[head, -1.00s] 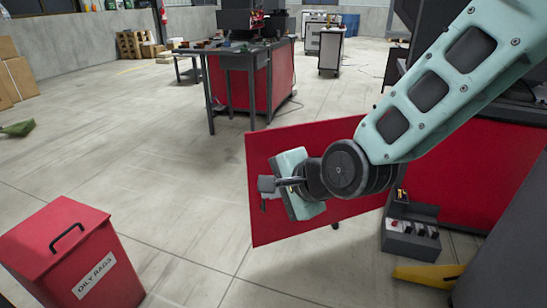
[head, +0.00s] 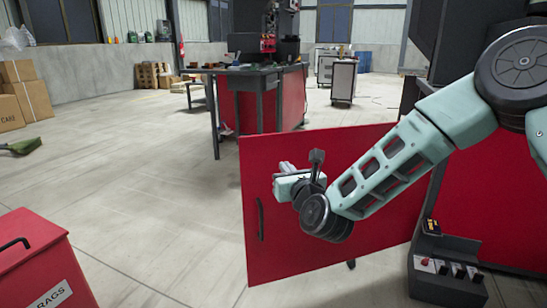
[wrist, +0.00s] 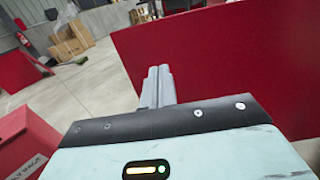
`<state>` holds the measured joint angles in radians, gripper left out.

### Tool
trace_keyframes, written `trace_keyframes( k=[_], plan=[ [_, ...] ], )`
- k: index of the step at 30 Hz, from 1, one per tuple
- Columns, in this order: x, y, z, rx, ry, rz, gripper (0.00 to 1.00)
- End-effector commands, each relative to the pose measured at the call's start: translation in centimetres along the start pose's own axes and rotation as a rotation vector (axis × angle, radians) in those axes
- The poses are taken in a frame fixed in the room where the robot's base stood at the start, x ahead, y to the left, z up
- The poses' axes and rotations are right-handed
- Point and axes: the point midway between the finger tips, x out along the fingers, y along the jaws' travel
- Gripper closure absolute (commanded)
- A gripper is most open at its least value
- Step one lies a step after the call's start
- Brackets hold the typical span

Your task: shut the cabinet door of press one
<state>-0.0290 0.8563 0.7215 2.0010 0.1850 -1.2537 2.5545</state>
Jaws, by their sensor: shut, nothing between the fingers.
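The cabinet door (head: 375,235) is a flat red panel with a black vertical bar handle (head: 261,219) near its left edge. It stands swung open, out from the red cabinet (head: 500,205) under the dark press at the right. My gripper (head: 284,168) is in front of the door's face, above and right of the handle. Its fingers are shut and empty. In the wrist view my fingers (wrist: 157,82) point up beside the red door (wrist: 215,65), which fills the right side. I cannot tell whether the fingers touch the door.
A red oily-rags bin (head: 35,260) stands at the lower left. A dark control box with switches (head: 447,270) is by the cabinet at the lower right. Another red workbench (head: 255,105) stands behind the door. The floor left of the door is clear.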

Motion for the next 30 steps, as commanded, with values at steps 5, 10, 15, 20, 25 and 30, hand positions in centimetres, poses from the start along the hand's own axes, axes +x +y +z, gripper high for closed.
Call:
trace_keyframes(
  k=[5,10,15,20,25,30],
  plan=[
    [3.8,0.1,-0.3,-0.001,-0.002,0.000,1.00],
    [7.1,0.1,-0.3,-0.001,-0.001,0.001,1.00],
    [9.5,0.1,-0.3,-0.002,0.000,0.002,1.00],
    [10.7,0.1,-0.2,-0.002,0.001,0.002,1.00],
    [11.1,0.1,-0.1,-0.003,0.002,0.002,1.00],
    [11.1,0.1,-0.1,-0.003,0.002,0.002,1.00]
  ],
)
